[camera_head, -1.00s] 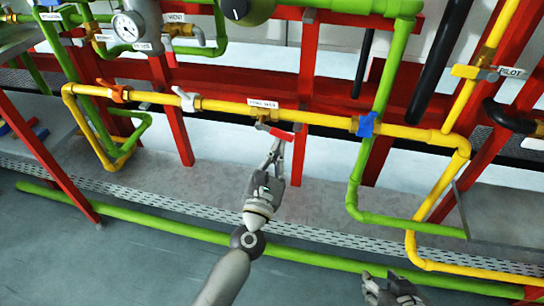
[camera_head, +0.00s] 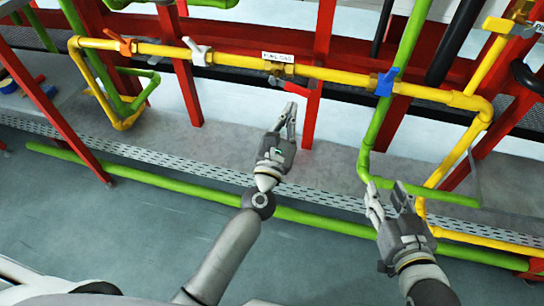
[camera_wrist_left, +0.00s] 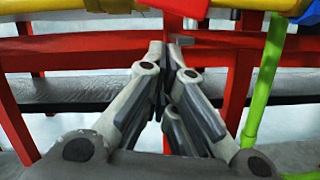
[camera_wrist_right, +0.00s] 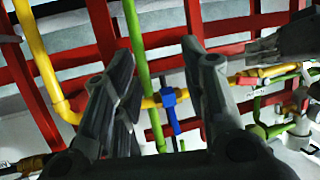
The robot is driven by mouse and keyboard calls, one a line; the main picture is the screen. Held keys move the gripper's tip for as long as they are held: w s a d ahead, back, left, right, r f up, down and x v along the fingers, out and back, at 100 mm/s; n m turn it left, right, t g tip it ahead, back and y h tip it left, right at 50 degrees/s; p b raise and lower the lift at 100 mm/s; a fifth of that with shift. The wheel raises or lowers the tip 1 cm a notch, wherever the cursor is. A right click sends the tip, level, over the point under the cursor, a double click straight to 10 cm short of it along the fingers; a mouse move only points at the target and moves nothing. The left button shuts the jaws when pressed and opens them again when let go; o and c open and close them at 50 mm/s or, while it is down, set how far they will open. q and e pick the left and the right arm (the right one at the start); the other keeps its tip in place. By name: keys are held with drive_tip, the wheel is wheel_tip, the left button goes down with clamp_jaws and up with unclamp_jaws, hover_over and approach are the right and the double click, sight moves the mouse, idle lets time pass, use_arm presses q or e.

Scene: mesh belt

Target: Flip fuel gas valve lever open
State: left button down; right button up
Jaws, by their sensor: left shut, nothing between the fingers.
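The yellow fuel gas pipe crosses the head view, with a white label (camera_head: 278,57) that appears to read FUEL GAS. Just below it is the valve (camera_head: 275,80), with a short red lever (camera_head: 296,89) pointing right and slightly downward, roughly along the pipe. A red post behind the lever blurs its outline. My left gripper (camera_head: 290,112) is below the lever, apart from it, shut and empty. Its closed fingers (camera_wrist_left: 168,65) show in the left wrist view. My right gripper (camera_head: 387,192) is open and empty at lower right, also open in the right wrist view (camera_wrist_right: 157,60).
Other valves on the same pipe have an orange handle (camera_head: 124,45), a white handle (camera_head: 197,50) and a blue handle (camera_head: 386,82). A green pipe (camera_head: 377,135) stands between my right gripper and the red frame.

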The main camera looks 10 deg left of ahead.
use_arm(q)
drive_tip(key=f+b+v, duration=0.1)
drive_tip(key=b+v, duration=0.1)
drive_tip(key=v, duration=0.8)
drive_tip(key=shift+a+f, duration=0.2)
drive_tip(key=shift+a, duration=0.05)
use_arm(e)
wheel_tip(320, 180, up, 11)
drive_tip(key=a+t+y, duration=0.2)
drive_tip(key=t, duration=0.4)
drive_tip(key=shift+w+a+t, duration=0.2)
drive_tip(key=shift+a+t, duration=0.1)
drive_tip(key=shift+t, duration=0.1)
